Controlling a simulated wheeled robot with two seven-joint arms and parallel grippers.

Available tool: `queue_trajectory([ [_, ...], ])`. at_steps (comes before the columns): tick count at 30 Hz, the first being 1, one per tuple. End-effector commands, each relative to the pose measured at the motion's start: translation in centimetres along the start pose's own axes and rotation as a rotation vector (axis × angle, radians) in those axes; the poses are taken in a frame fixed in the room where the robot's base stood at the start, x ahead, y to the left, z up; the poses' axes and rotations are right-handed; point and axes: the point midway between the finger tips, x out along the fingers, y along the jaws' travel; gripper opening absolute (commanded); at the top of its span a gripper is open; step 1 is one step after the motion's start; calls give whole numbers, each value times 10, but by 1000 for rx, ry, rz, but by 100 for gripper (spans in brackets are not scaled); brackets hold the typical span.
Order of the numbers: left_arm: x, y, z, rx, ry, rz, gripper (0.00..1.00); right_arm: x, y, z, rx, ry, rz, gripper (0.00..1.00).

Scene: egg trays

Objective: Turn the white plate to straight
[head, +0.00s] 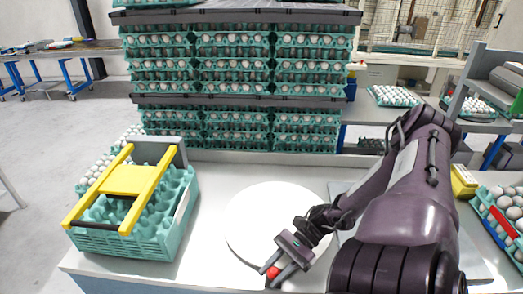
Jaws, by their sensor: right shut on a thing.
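The round white plate (262,215) lies flat on the light table in the middle of the head view. My right arm reaches in from the right and covers the plate's right front part. My right gripper (275,272) is at the plate's near edge, shut on a small red piece (273,273). Whether the red piece is joined to the plate is hidden by the fingers. My left gripper is not in view.
A teal crate (178,232) with a yellow frame (128,180) stands left of the plate. Stacked teal egg trays (235,72) rise behind the table. More egg trays (500,215) lie at the right. The table (215,185) is bare between crate and plate.

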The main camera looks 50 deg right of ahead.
Motion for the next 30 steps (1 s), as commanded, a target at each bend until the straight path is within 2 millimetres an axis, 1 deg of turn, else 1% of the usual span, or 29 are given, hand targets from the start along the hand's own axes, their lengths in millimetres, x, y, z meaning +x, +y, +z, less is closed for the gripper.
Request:
queue_trajectory([
  [1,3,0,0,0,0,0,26,-2,0,-1,-11,-1,12,0],
  [5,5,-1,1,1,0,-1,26,-5,4,-1,-21,-1,35,0],
  [19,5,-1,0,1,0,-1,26,-8,6,-2,-22,1,47,0],
  [20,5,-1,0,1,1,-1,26,-8,6,-2,-22,1,47,33],
  [21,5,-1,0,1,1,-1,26,-8,6,-2,-22,1,46,38],
  [24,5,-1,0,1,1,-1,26,-8,6,-2,-21,1,46,51],
  [30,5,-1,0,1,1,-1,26,-7,7,-2,-20,0,45,51],
])
